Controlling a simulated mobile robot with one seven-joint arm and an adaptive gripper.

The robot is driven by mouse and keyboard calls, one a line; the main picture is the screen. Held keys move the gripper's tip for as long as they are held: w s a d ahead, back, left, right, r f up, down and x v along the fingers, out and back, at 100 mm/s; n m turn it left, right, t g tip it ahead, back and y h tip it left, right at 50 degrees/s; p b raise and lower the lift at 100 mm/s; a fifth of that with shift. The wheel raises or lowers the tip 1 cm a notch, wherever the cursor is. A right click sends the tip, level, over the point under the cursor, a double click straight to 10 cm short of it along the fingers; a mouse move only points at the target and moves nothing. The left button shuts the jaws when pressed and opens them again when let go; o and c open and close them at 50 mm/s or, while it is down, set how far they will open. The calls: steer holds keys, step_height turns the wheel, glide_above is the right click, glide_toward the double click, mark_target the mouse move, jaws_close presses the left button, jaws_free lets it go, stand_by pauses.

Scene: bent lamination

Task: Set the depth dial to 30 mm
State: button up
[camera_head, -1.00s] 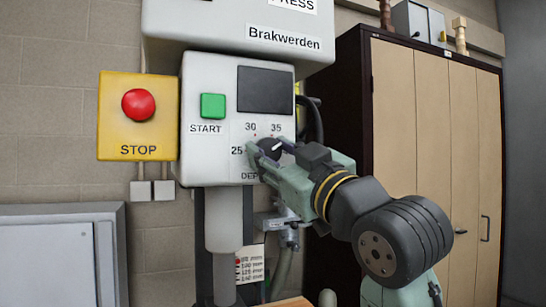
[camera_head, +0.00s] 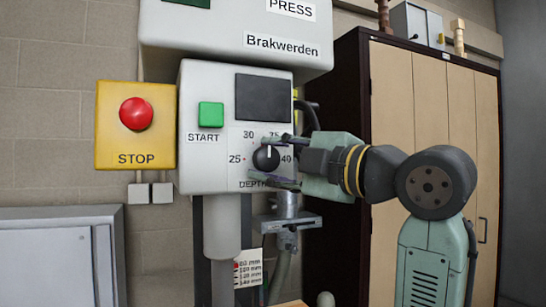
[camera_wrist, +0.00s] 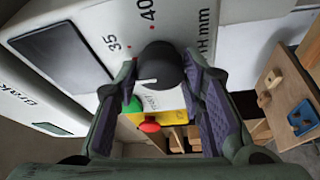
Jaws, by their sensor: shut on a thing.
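The depth dial (camera_head: 262,160) is a round black knob with a white pointer line, on the front of the pale press panel. My gripper (camera_head: 268,160) reaches in from the right, one finger above the knob and one below. In the wrist view the fingers (camera_wrist: 160,62) are shut on the dial (camera_wrist: 163,62), one on each side.
The green START button (camera_head: 211,115) and dark screen (camera_head: 263,97) lie above the dial. The red STOP button (camera_head: 136,114) on its yellow box is farther left. A metal fitting (camera_head: 287,222) hangs below my gripper. A wooden cupboard (camera_head: 460,110) stands at right.

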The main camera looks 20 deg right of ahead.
steer(key=n+g, duration=0.1)
steer(key=n, duration=0.1)
steer(key=n+g+h, duration=0.1)
steer(key=n, duration=0.2)
steer(key=shift+r, duration=0.1)
steer(key=shift+n, duration=0.4)
stand_by(0.3)
steer(key=o, duration=1.1)
steer(key=v, duration=1.2)
steer(key=shift+r, duration=0.15)
